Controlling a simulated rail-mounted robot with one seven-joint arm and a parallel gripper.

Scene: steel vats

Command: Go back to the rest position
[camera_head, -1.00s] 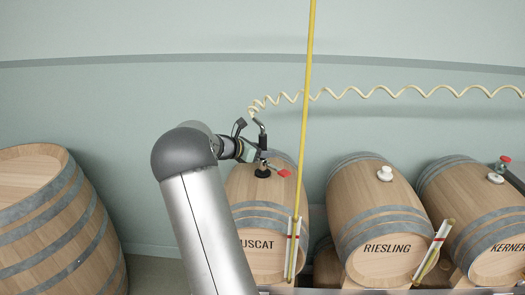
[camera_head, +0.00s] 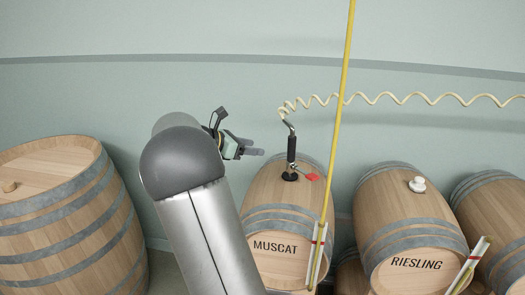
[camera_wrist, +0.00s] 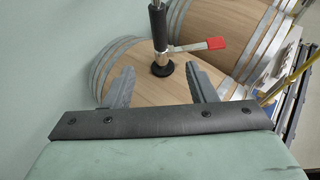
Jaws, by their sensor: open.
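My gripper (camera_head: 257,152) is open and empty, left of a black-handled fitting (camera_head: 291,152) with a red lever (camera_head: 312,177). The fitting stands upright on top of the MUSCAT barrel (camera_head: 279,246), its black round foot on the wood, and a cream coiled hose (camera_head: 370,97) runs from its top. In the wrist view my two grey fingers (camera_wrist: 160,70) are apart, pointing toward the fitting (camera_wrist: 159,30) and its red lever (camera_wrist: 216,43). The fitting's top is cut off there. A gap shows between gripper and fitting in the head view.
The RIESLING barrel (camera_head: 416,262) with a white bung (camera_head: 417,185) stands right of MUSCAT. Another barrel (camera_head: 495,215) is partly cut off at the far right. A large barrel (camera_head: 62,225) stands at left. A yellow pole (camera_head: 340,95) rises in front.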

